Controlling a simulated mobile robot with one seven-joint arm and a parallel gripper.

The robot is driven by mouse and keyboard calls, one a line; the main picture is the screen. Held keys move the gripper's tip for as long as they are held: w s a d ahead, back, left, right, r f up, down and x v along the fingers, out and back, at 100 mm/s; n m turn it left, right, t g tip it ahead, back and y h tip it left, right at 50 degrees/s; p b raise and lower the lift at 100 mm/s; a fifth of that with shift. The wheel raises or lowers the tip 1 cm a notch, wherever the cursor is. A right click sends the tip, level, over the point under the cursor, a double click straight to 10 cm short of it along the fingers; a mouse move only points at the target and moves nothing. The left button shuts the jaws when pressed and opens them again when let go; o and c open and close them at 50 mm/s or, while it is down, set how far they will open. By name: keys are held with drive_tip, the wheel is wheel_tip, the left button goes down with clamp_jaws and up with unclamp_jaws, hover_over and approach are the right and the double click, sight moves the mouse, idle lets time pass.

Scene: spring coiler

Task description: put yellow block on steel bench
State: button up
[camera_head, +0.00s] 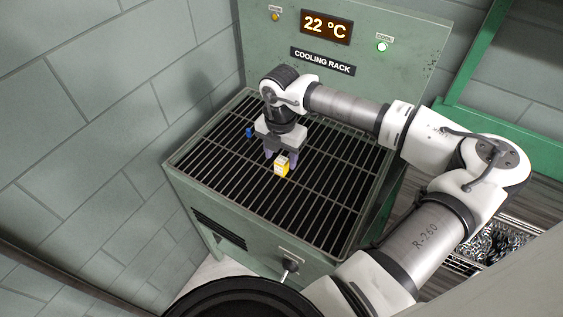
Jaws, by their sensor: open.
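The yellow block (281,166) rests on the dark grate of the cooling rack (225,190), near its middle. It has a pale face towards me. My gripper (280,157) points down right at the block, with its fingers open. The fingers partly overlap the block in this view, and I cannot tell whether they touch it. A steel bench cannot be clearly made out; a grey metal surface (456,262) shows in part at the right, behind my arm.
A small blue block (250,132) lies on the rack left of my gripper. The rack's back panel (400,55) carries a 22 °C display (326,27). A block wall (110,90) closes off the left. A bin of metal bits (497,243) sits at the right beside a green frame (470,60).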

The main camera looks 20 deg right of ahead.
sight(281, 160)
drive_tip(key=shift+w+d+f+p, duration=0.1)
drive_tip(key=shift+f+p, duration=0.3)
drive_tip(key=shift+f, duration=1.2)
drive_tip(key=shift+c, duration=0.2)
drive_tip(key=shift+r, duration=0.1)
drive_tip(key=c, duration=1.1)
